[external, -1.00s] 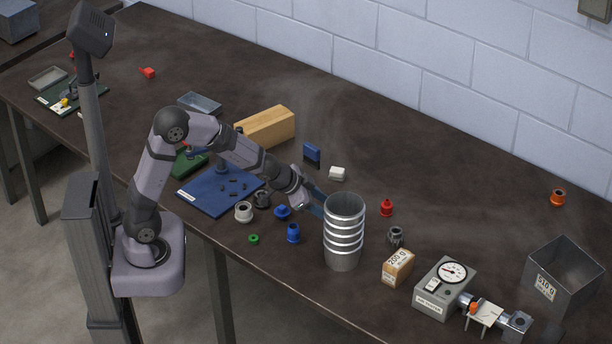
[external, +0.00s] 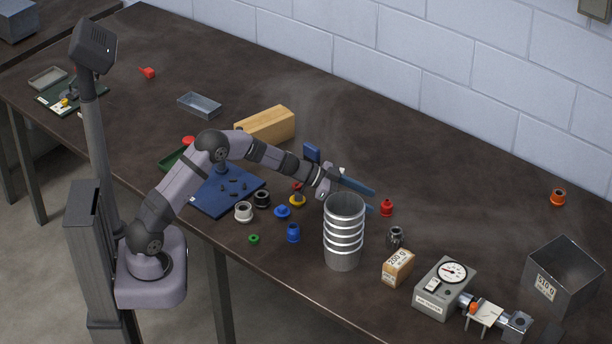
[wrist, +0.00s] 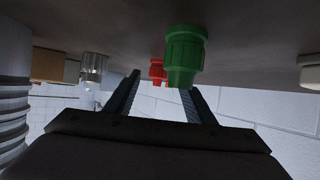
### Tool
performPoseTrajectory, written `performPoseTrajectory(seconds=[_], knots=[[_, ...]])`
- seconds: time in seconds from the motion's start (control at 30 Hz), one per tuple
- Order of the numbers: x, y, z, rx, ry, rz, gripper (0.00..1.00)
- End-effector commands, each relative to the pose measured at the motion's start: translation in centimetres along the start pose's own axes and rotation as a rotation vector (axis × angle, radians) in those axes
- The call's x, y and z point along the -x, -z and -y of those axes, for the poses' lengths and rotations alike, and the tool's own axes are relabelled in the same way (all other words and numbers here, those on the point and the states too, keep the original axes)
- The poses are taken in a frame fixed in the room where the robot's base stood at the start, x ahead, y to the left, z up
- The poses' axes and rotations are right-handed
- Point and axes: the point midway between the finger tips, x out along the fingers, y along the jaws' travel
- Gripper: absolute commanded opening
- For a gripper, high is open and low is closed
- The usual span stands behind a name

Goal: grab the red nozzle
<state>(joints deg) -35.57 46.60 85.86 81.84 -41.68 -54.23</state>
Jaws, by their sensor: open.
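The red nozzle (external: 387,208) stands on the dark bench, right of the ribbed metal duct (external: 343,247). My gripper (external: 372,202) is open and empty behind the duct's top, its fingertips pointing at the nozzle and a little short of it. The wrist view is upside down, with the bench at the top. There the red nozzle (wrist: 157,70) shows ahead between my fingertips (wrist: 160,84), partly hidden by a nearer green nozzle (wrist: 184,55). The green nozzle overlaps the finger on the picture's right; I cannot tell if they touch. It is not visible in the external view.
The duct (wrist: 12,105) is close at the left of the wrist view. The bench beyond the red nozzle is clear.

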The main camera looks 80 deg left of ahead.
Motion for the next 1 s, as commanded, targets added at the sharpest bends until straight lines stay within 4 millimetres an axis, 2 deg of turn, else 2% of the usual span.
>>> performPoseTrajectory(seconds=[0.27, 0.5, 0.7, 1.0], knots=[[-0.9, 0.1, 0.0, 0.001, 0.001, 0.001, 0.49], [-3.8, 0.3, -0.3, 0.000, 0.000, 0.001, 0.49], [-5.4, 0.3, -0.2, -0.001, 0.001, 0.001, 0.49], [-5.7, 0.3, -0.2, 0.000, 0.002, 0.001, 0.49]])
